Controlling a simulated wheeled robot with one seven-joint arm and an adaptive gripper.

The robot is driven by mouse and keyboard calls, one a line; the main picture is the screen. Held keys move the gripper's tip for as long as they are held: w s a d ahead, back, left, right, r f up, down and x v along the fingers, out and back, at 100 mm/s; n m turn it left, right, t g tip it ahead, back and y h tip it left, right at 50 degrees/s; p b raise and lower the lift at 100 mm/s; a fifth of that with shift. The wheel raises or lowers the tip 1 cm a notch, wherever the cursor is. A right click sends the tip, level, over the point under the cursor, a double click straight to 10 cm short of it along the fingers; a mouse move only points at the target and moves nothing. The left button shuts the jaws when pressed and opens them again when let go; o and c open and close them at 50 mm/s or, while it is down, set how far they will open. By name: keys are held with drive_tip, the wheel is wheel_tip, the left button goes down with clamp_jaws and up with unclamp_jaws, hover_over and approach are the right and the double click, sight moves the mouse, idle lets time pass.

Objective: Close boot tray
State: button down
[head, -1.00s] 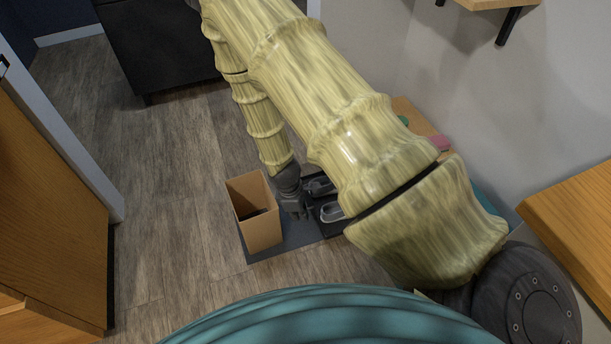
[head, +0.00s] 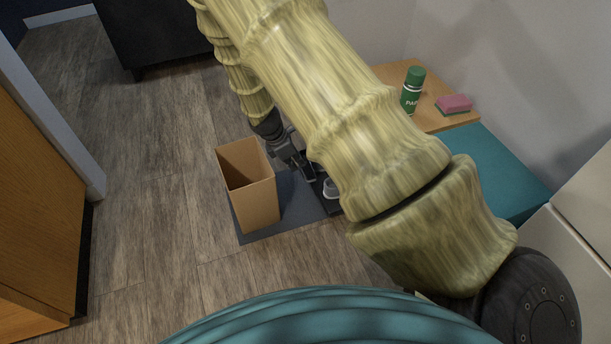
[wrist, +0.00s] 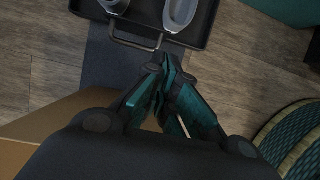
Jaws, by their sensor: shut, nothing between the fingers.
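The boot tray (wrist: 200,35) is dark and shallow, with a thin bar handle (wrist: 137,43) on its near side. It holds grey shoes, one of which (wrist: 181,12) shows at the top of the wrist view. In the head view, my arm hides most of the tray (head: 327,203), and part of a shoe (head: 330,188) shows beside it. My gripper (wrist: 164,62) is shut and empty, its fingertips just in front of the handle's right end. I cannot tell whether they touch it. In the head view, my gripper (head: 305,172) is low, between the cardboard box and the tray.
An open cardboard box (head: 255,205) stands on a dark mat (head: 300,205), close left of my gripper. A wooden surface (head: 435,110) with a green can (head: 411,90) and pink sponge (head: 454,104) is at right, beside a teal top (head: 500,170). Wooden floor is clear at left.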

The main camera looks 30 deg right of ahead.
sight(310, 181)
drive_tip(key=b+x, duration=0.5)
drive_tip(key=x, duration=0.5)
drive_tip(key=shift+b, duration=0.35)
